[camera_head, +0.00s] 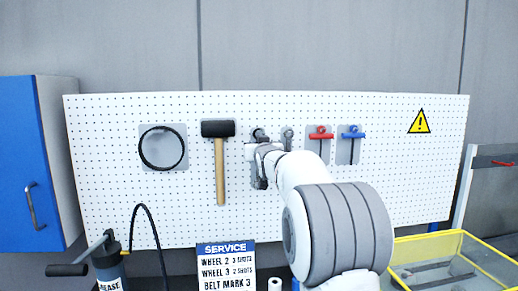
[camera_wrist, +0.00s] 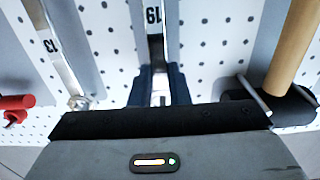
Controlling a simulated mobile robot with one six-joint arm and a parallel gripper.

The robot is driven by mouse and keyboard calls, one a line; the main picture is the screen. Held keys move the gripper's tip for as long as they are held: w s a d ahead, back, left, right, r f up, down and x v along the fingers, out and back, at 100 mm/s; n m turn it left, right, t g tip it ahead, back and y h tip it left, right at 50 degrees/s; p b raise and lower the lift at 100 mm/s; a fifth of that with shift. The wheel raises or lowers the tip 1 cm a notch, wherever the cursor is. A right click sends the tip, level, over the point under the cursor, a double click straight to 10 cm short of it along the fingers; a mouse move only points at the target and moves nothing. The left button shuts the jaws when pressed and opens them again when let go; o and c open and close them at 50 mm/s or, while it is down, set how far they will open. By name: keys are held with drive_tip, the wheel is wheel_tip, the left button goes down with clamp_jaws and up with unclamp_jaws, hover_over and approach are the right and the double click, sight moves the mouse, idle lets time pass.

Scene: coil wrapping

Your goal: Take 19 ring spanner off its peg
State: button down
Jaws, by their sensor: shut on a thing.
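The 19 ring spanner (camera_wrist: 155,48), a flat metal bar stamped 19, shows in the middle of the wrist view, running from the top edge down between my fingers. My gripper (camera_wrist: 158,88) is shut on it, with a dark finger on each side. In the wrist view its lower end is hidden behind the gripper body. In the head view my gripper (camera_head: 262,170) is at the pegboard just right of the mallet, and my wrist covers most of the spanner. The spanner's peg cannot be made out.
A 13 spanner (camera_wrist: 55,50) hangs close beside it. The mallet (camera_head: 219,165) hangs on the other side. Red (camera_head: 321,136) and blue (camera_head: 352,135) T-handled tools hang further right on the pegboard (camera_head: 420,175). A black ring (camera_head: 162,148) hangs at left. A yellow-rimmed bin (camera_head: 430,238) stands lower right.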

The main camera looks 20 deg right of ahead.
drive_tip(key=s+a+b, duration=0.1)
drive_tip(key=s+b, duration=0.3)
drive_tip(key=s, duration=0.4)
drive_tip(key=shift+a, duration=0.25)
idle(0.7)
